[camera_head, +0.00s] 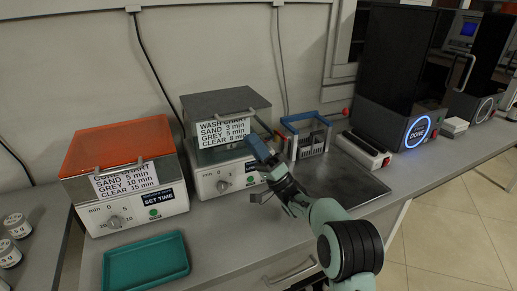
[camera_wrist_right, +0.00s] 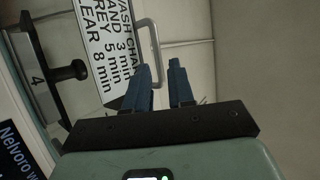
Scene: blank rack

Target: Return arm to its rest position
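My right arm reaches in from the lower right in the head view. Its gripper (camera_head: 256,142) is beside the front right of the wash machine (camera_head: 208,182), near the grey lid (camera_head: 226,102) and its sign. In the right wrist view, the two blue fingers of the gripper (camera_wrist_right: 160,70) stand apart with nothing held between them. The lid's handle (camera_wrist_right: 152,45) shows just beyond the fingers, and whether they touch it is unclear. My left gripper is not in view.
A machine with an orange lid (camera_head: 115,145) stands to the left, with a teal tray (camera_head: 146,262) in front. A blue-framed rack (camera_head: 306,136) and a flat grey plate (camera_head: 345,182) lie close to my right arm. A black machine (camera_head: 393,65) stands farther right.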

